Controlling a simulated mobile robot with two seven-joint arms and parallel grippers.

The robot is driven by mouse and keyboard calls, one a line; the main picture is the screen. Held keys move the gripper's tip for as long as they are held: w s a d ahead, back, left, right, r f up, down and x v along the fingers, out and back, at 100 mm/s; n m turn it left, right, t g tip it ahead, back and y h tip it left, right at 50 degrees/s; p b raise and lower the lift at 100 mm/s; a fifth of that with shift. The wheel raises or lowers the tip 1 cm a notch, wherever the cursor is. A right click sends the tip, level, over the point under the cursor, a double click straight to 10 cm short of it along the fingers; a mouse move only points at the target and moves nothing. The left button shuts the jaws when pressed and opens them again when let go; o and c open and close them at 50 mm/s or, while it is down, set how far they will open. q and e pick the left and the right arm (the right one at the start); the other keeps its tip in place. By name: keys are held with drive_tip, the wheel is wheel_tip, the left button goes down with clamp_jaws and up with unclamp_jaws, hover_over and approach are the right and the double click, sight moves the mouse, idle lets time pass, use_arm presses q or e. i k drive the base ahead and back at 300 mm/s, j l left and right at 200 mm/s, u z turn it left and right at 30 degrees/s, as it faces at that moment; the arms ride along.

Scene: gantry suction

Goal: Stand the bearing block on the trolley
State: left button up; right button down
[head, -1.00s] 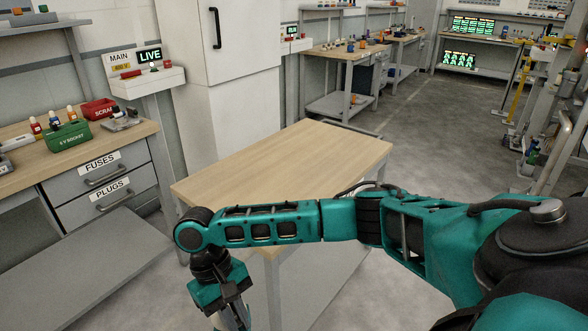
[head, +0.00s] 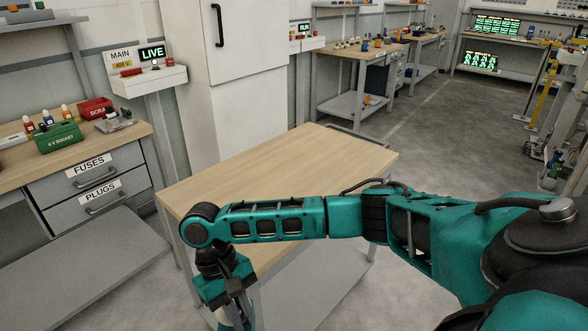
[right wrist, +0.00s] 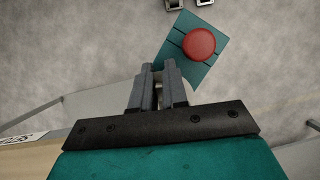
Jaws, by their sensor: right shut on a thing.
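The trolley (head: 285,160) has a bare light wood top and stands in the middle of the head view. My right arm crosses in front of its near side. My right gripper (head: 233,314) points down at the trolley's near left corner, cut by the lower picture edge. In the right wrist view my right gripper (right wrist: 157,70) has its fingers close together. At their tips is a teal block with a red round top, seemingly the bearing block (right wrist: 216,62), turned at an angle. The fingers hide where they grip it. My left gripper is not in view.
A workbench (head: 135,130) with drawers marked FUSES and PLUGS stands at the left, a low grey shelf (head: 95,265) below it. A tall white cabinet (head: 225,80) stands behind the trolley. Open grey floor (head: 455,145) lies to the right.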

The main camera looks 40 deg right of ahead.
sight(303, 178)
drive_tip(key=l, duration=1.8)
